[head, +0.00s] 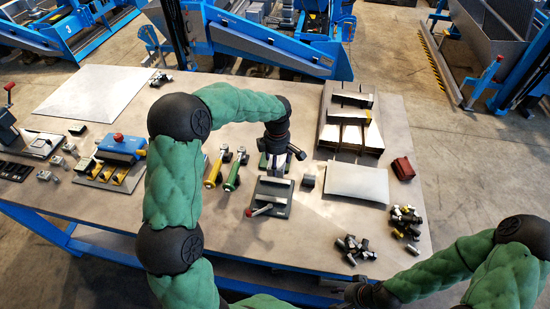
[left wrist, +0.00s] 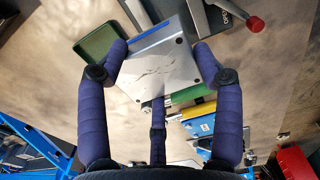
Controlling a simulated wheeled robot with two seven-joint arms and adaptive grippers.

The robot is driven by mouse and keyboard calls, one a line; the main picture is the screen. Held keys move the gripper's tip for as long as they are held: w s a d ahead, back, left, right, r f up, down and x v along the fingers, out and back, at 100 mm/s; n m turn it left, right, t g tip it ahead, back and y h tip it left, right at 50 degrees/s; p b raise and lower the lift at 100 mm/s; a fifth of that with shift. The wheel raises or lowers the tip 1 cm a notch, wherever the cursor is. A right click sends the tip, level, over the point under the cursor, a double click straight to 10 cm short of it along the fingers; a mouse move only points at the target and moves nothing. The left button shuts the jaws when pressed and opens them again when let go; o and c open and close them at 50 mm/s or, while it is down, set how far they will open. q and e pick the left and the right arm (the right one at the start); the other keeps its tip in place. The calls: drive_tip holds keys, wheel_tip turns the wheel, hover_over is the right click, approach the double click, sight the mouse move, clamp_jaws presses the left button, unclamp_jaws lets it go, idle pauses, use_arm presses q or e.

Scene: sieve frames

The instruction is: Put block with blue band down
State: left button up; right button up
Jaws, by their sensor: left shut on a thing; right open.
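The block with the blue band (left wrist: 158,72) is a silver-grey metal block with small dark holes and a blue stripe along one edge. In the left wrist view it sits between the fingers of my left gripper (left wrist: 160,60), which is shut on it. In the head view my left gripper (head: 281,166) points down over the middle of the table, behind the red-handled clamp fixture (head: 270,196); the block is mostly hidden there. I cannot tell its exact height above the surface. My right gripper (head: 352,292) is open and empty at the table's front edge, partly cut off.
A green tray (left wrist: 100,43) lies beside the block in the left wrist view. Yellow (head: 213,170) and green (head: 233,172) handled tools lie left of the clamp. A slotted rack (head: 322,128), white plate (head: 356,183) and red box (head: 403,168) stand to the right. Loose parts lie at front right.

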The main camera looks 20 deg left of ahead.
use_arm(q)
drive_tip(key=w+a+f, duration=0.1)
drive_tip(key=w+f, duration=0.2)
drive_tip(key=w, duration=0.1)
drive_tip(key=w+a+f+p, duration=0.1)
drive_tip(key=w+f, duration=0.2)
drive_tip(key=w, duration=0.1)
drive_tip(key=w+a+f, duration=0.1)
drive_tip(key=w+f, duration=0.1)
drive_tip(key=w, duration=0.2)
drive_tip(key=shift+w+a+f, duration=0.15)
drive_tip(key=shift+w+f, duration=0.6)
drive_tip(key=shift+f, duration=0.25)
wheel_tip(320, 180, down, 3)
drive_tip(key=shift+a+r+p, duration=0.1)
drive_tip(key=shift+p, duration=0.35)
drive_tip(key=o, duration=1.6)
drive_tip(key=shift+f, duration=0.2)
drive_tip(key=shift+s, duration=0.1)
